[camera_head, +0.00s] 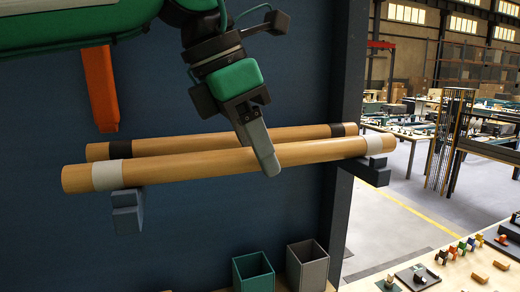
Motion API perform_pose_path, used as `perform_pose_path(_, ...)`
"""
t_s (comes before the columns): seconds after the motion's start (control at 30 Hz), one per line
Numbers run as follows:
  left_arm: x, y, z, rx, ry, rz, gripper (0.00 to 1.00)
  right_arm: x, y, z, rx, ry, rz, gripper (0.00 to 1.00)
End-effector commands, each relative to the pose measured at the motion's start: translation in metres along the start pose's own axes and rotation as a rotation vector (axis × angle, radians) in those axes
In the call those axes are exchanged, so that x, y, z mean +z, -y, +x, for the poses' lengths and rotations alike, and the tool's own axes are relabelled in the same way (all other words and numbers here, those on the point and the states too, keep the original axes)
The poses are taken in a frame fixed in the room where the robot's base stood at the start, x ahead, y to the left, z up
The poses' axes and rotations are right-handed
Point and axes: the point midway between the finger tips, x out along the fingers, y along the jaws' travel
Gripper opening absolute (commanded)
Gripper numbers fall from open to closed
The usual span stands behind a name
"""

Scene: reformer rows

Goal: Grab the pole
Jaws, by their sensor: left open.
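Two wooden poles lie side by side, nearly level, in front of a dark blue panel. The front pole (210,167) has a white band near each end. The rear pole (185,145) has dark bands near its ends and is partly hidden behind the front one. My left gripper (266,165) points down at the middle of the poles, open. Its visible finger overlaps the front pole in the picture; I cannot tell whether it touches. The other finger is hidden. My right gripper is not in view.
A blue-grey bracket (126,210) is under the poles' left end, and a dark bracket (370,172) under the right. An orange piece (99,90) is at upper left. A green bin (253,273) and a grey bin (307,268) stand below. A table (450,283) with small objects is at lower right.

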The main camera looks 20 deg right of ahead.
Motion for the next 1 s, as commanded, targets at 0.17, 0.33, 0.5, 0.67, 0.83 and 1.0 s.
perform_pose_path(0.17,0.0,0.0,0.0,0.0,0.0,0.0,0.43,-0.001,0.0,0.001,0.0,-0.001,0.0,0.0)
perform_pose_path(0.33,0.0,0.0,0.0,0.0,0.0,0.0,0.1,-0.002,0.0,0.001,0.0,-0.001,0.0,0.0)
perform_pose_path(0.5,0.0,0.0,-0.001,0.001,0.001,0.0,0.0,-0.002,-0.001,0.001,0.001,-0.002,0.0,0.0)
perform_pose_path(0.67,0.001,0.0,-0.001,0.001,0.001,0.0,0.0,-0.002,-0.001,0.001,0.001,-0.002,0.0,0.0)
perform_pose_path(0.83,0.004,0.0,-0.007,0.002,0.001,0.0,0.0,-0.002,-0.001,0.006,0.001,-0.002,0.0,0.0)
perform_pose_path(1.0,0.011,0.0,-0.025,0.001,0.004,-0.001,0.0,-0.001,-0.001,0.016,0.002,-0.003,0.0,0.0)
